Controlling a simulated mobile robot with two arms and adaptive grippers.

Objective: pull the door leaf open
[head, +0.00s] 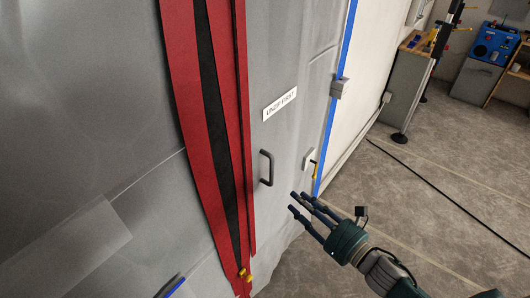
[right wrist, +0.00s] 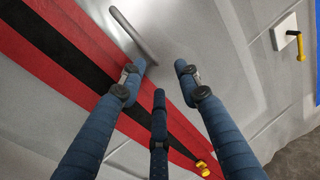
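The door leaf (head: 285,60) is a grey sheet-like panel in the head view. A dark bar handle (head: 266,168) stands on it below a white "UNZIP FIRST" label (head: 279,104). Red bands with a black strip (head: 219,120) run down to its left, with yellow pulls (head: 244,275) low down. My right gripper (head: 302,204) is open and empty, right of and below the handle, apart from it in the head view. In the right wrist view the handle (right wrist: 131,33) lies beyond the spread fingers, its lower end near the left fingertip. My left gripper is not in view.
A white plate with a yellow lever (head: 311,164) sits near the blue edge strip (head: 341,55), below a grey block (head: 339,88). A workbench (head: 395,92) and a blue device (head: 494,44) stand at the back right. A cable (head: 440,192) crosses the otherwise open floor.

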